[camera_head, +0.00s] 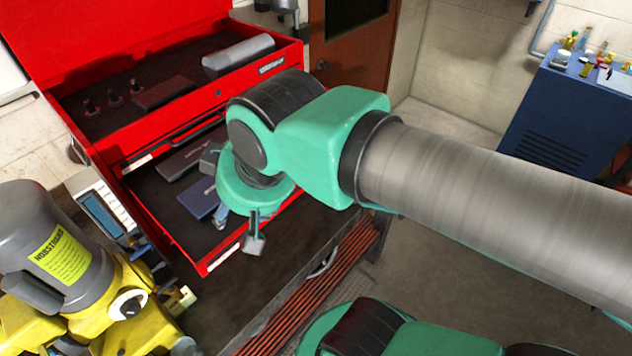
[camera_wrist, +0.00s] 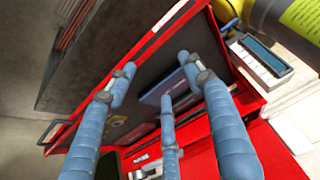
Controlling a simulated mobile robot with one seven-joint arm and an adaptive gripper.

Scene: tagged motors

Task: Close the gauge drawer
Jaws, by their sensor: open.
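The red drawer (camera_head: 207,264) stands pulled out from the lower part of the red tool chest (camera_head: 165,138). It holds dark and blue flat items, including a blue case (camera_head: 198,199). In the wrist view the drawer's red rim (camera_wrist: 122,68) runs diagonally, with a dark handle (camera_wrist: 47,132) outside it at lower left. The blue case (camera_wrist: 163,82) shows again between my fingers. My gripper (camera_wrist: 155,88) is open and empty, its blue fingers pointing over the drawer's inside. In the head view my wrist hides most of the gripper and part of the drawer; contact cannot be told.
The chest's top tray (camera_head: 95,128) holds a grey cylinder (camera_head: 237,55) and small parts. A yellow-grey motor (camera_head: 55,250) and a meter (camera_head: 100,208) stand left of the drawer. A blue cabinet (camera_head: 560,110) is at right. Floor (camera_head: 440,135) shows clear behind my arm.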

